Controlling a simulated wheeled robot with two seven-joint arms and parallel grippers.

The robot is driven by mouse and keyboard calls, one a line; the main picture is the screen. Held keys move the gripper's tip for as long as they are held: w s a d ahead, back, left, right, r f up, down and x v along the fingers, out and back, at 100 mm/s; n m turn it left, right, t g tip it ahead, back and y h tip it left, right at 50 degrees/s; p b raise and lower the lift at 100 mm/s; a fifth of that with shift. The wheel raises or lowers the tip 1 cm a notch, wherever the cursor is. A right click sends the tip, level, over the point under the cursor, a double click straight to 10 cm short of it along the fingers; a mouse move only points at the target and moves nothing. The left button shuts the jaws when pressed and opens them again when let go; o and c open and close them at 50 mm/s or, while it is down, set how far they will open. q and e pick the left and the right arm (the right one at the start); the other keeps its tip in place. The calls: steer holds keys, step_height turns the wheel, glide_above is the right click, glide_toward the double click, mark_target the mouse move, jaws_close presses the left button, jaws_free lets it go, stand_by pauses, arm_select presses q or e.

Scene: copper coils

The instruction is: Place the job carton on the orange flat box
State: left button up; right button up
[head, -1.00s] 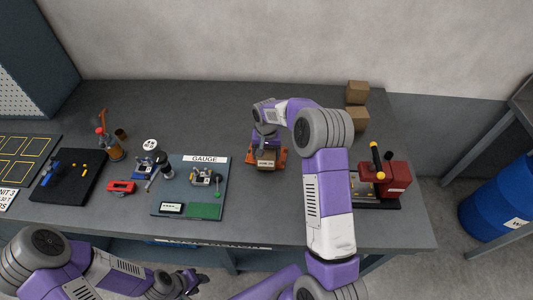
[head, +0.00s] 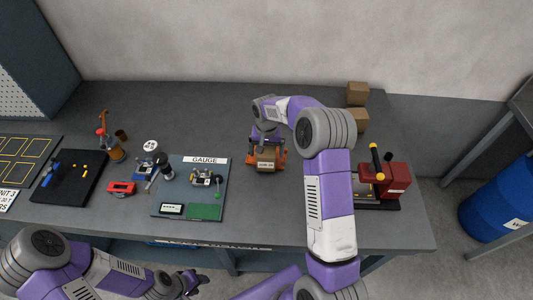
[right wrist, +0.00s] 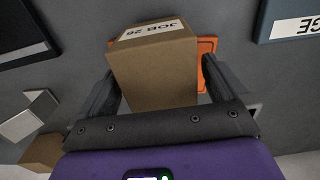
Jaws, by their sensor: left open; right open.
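The job carton (head: 266,165), a brown box with a white "JOB 26" label, stands upright near the middle of the table. In the right wrist view the carton (right wrist: 155,75) sits between the two fingers of my right gripper (right wrist: 160,85), which is open, with a gap beside each finger. The orange flat box (right wrist: 206,46) shows behind and beside the carton; in the head view the carton appears to rest on it, though its contact is hidden. My right gripper (head: 267,153) covers part of both. My left gripper (head: 190,281) is open and empty in front of the table.
A gauge board (head: 166,192) lies left of the carton. A red machine (head: 392,178) stands at the right, partly behind my right arm. Two plain brown boxes (head: 357,93) (head: 359,121) stand at the back right.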

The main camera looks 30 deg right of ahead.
step_height(320, 180, up, 10)
steer(key=shift+f+p, duration=0.1)
steer(key=shift+p, duration=0.45)
